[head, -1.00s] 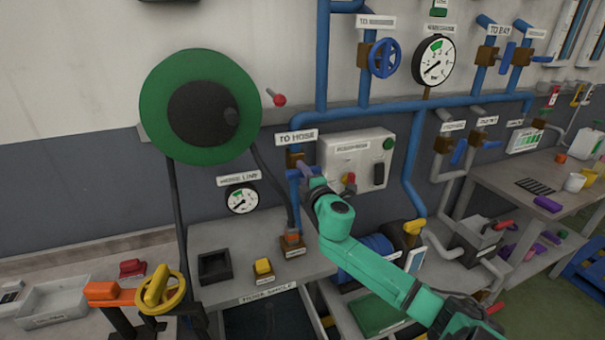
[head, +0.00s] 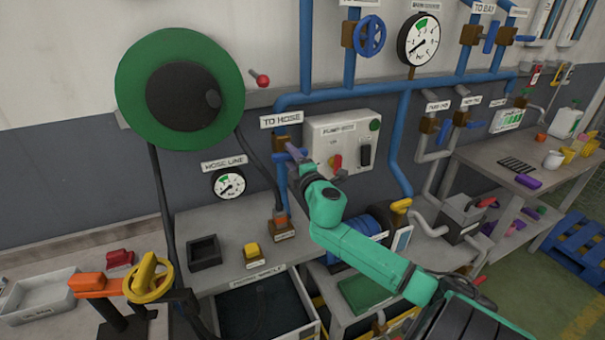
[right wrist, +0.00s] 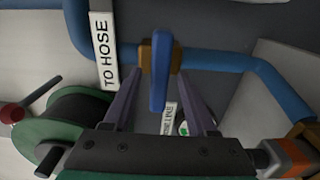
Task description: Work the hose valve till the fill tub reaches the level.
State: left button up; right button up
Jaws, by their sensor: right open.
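The hose valve is a brown body (head: 281,144) on a blue pipe under the "TO HOSE" sign (head: 281,121). In the right wrist view its blue lever (right wrist: 160,70) stands between the fingers, with a gap on each side. My right gripper (head: 297,154) is open at the valve; its purple fingers also show in the right wrist view (right wrist: 160,88). In the head view the gripper mostly hides the lever. A dark-inside tub (head: 312,328) sits below the bench front; I take it as the fill tub. Its water level cannot be made out. My left gripper is not in view.
A hose line gauge (head: 229,184) hangs left of the valve, below a green hose reel (head: 137,80). A grey control box (head: 335,125) is close on the right. A yellow handwheel (head: 148,279) stands front left.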

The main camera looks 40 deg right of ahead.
jog(key=b+v, duration=0.2)
jog(key=v, duration=1)
jog(key=shift+s, duration=0.2)
jog(key=shift+a, duration=0.1)
